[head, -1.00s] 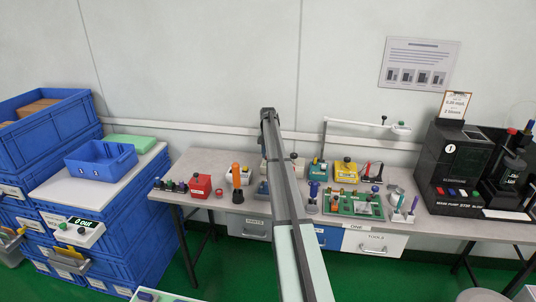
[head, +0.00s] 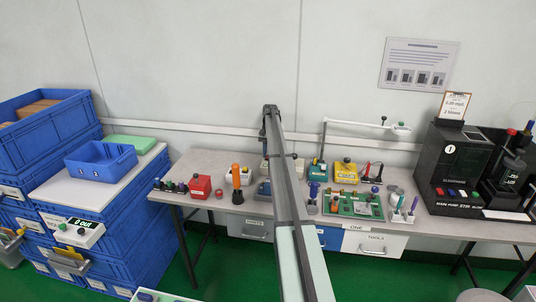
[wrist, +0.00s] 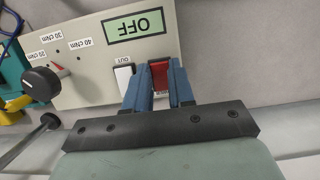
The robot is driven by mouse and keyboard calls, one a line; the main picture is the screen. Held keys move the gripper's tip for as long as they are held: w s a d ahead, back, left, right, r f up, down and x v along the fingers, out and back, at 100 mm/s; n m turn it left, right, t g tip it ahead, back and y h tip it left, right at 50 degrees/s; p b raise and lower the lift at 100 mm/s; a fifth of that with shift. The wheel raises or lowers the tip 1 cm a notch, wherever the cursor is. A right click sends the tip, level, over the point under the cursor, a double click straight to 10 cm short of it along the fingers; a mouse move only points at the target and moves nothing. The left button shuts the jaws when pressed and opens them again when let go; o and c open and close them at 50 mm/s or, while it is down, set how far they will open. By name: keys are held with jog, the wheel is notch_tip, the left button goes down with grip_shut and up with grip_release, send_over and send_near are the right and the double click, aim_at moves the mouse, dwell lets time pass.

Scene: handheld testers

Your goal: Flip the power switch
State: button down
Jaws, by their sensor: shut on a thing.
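The tester's beige panel (wrist: 85,75) fills the upper left of the wrist view, upside down, with a green display (wrist: 139,27) reading "OFF". A red power switch (wrist: 160,74) sits below the display in that view. My gripper (wrist: 158,84) has its two blue fingers closed on either side of the red switch, shut on it. A white button marked OUT (wrist: 123,76) is just left of the fingers. In the head view my arm covers most of the beige tester (head: 265,168) on the bench, and the switch and fingertips are hidden there.
A black knob (wrist: 41,84) and a black-tipped lever (wrist: 50,121) stand left of my gripper. Other testers crowd the bench, including a red box (head: 200,186) and a yellow box (head: 345,172). A wall is close behind.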

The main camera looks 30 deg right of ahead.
jog(key=c, duration=1.2)
grip_release()
jog(key=shift+c, duration=0.2)
jog(key=v, duration=1.3)
jog(key=shift+r, duration=0.4)
